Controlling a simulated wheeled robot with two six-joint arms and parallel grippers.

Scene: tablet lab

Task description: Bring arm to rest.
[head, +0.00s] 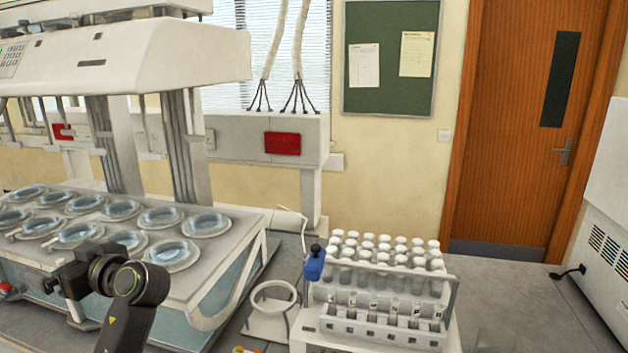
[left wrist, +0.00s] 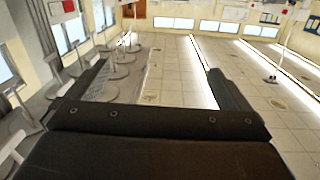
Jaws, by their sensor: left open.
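My left arm (head: 132,310) rises from the lower left of the head view, in front of the dissolution-bath machine. My left gripper (head: 62,282) shows small and dark at the end of this arm, before the bath's front edge. In the left wrist view the two black fingers of the left gripper (left wrist: 157,74) stand wide apart with nothing between them. Beyond them is open tiled floor. My right gripper is not in view.
The bath machine (head: 130,55) with several glass vessels fills the left. A white rack (head: 385,325) of several capped vials stands on the grey bench (head: 510,310), beside a white ring stand (head: 272,310). A white device (head: 612,210) stands at right.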

